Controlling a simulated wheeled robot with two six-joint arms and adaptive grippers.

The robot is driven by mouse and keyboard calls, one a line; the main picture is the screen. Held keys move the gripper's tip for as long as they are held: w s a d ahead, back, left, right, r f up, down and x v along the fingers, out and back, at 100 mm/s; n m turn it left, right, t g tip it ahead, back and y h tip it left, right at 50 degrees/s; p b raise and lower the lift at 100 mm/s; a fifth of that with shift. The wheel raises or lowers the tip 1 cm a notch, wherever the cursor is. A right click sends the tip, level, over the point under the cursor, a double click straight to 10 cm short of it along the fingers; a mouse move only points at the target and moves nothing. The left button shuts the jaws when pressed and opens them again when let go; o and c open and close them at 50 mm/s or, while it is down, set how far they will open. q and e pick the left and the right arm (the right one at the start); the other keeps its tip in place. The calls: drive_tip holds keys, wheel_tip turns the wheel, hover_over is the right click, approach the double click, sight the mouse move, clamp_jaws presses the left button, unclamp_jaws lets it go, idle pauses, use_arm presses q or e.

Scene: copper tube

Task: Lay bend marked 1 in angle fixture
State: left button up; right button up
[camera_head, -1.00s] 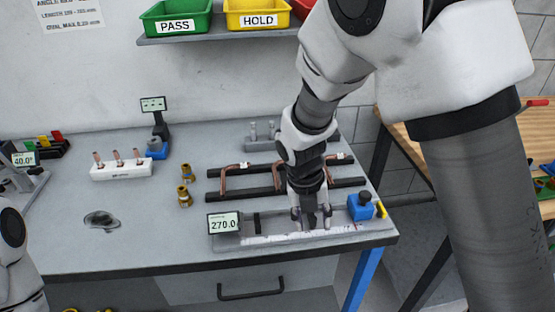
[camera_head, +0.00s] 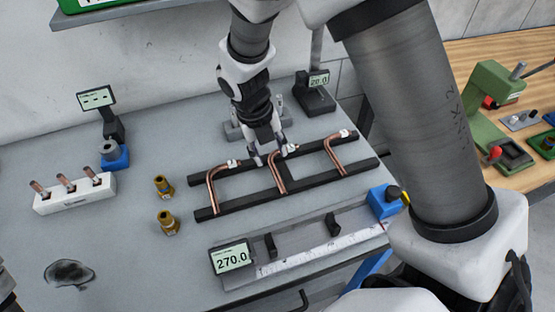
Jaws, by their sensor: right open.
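Three copper bends lie across a black two-bar rack: a left bend (camera_head: 212,186), a middle bend (camera_head: 277,177) and a right bend (camera_head: 337,158). Each has a small white tag near its far end; the numbers are too small to read, so I cannot tell which is marked 1. My right gripper (camera_head: 268,157) is open, pointing down at the far end of the middle bend by its tag. I cannot tell whether the fingers touch it. My left gripper is out of view. I cannot identify an angle fixture in the current view.
A length gauge (camera_head: 300,256) reading 270.0 lies in front of the rack. Brass fittings (camera_head: 166,221) stand left of it. A white block (camera_head: 75,193) holds several copper pieces. A device with a display (camera_head: 317,90) stands behind.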

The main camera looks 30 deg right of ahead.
sight(272, 165)
drive_tip(key=f, duration=0.3)
drive_tip(key=w+f, duration=0.1)
drive_tip(key=f, duration=0.1)
drive_tip(key=shift+d, duration=0.3)
drive_tip(key=shift+s+r, duration=0.1)
drive_tip(key=shift+r, duration=0.05)
drive_tip(key=shift+s+r, duration=0.1)
drive_tip(key=shift+s, duration=0.05)
drive_tip(key=shift+c, duration=1.3)
clamp_jaws()
